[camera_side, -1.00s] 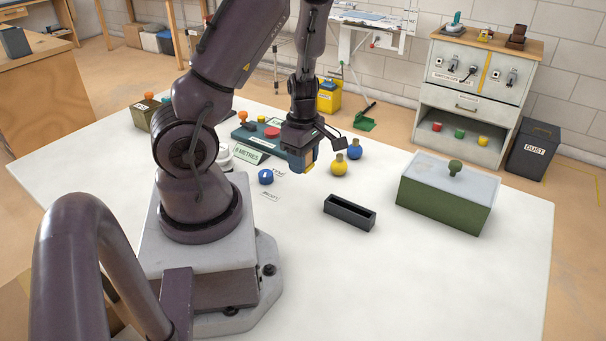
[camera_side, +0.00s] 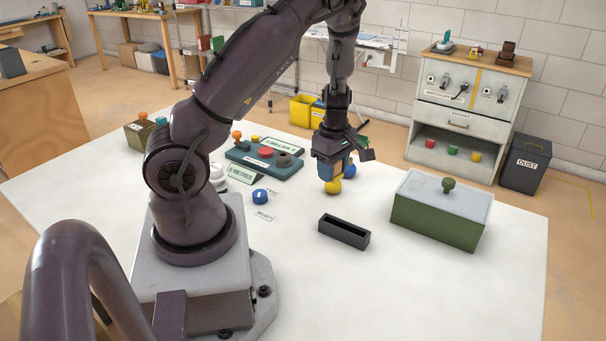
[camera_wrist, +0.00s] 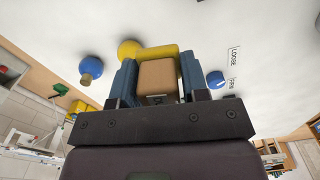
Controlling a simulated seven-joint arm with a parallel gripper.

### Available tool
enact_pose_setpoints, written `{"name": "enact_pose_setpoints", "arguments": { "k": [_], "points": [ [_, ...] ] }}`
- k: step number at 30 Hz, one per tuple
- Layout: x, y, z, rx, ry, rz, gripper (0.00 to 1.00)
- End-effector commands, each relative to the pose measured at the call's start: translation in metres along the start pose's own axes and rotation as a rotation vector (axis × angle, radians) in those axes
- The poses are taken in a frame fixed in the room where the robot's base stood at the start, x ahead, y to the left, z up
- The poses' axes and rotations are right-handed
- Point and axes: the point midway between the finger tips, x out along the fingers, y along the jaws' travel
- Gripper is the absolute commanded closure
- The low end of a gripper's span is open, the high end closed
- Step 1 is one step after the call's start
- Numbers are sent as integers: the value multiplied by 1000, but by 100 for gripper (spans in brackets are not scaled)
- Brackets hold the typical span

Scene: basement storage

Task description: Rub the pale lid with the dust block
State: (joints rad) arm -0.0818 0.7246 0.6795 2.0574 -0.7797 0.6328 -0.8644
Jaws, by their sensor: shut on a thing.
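There the block is mostly hidden by the fingers.
A black open tray (camera_side: 343,232) stands empty between my arm and the box. A yellow ball (camera_wrist: 130,48) and a blue ball (camera_wrist: 91,68) are close to my gripper. A teal panel (camera_side: 265,158) with knobs lies left. The front right table is clear.

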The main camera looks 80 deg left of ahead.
Motion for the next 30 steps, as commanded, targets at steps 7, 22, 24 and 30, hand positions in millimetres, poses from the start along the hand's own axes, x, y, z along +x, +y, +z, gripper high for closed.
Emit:
{"name": "enact_pose_setpoints", "arguments": {
  "k": [7,22,24,30],
  "points": [
    [-19,87,79,75,2,2,77],
    [-77,134,176,-165,0,-4,77],
    [-76,134,175,-189,0,-2,77],
    [-66,134,175,-197,0,-3,77]
  ]
}}
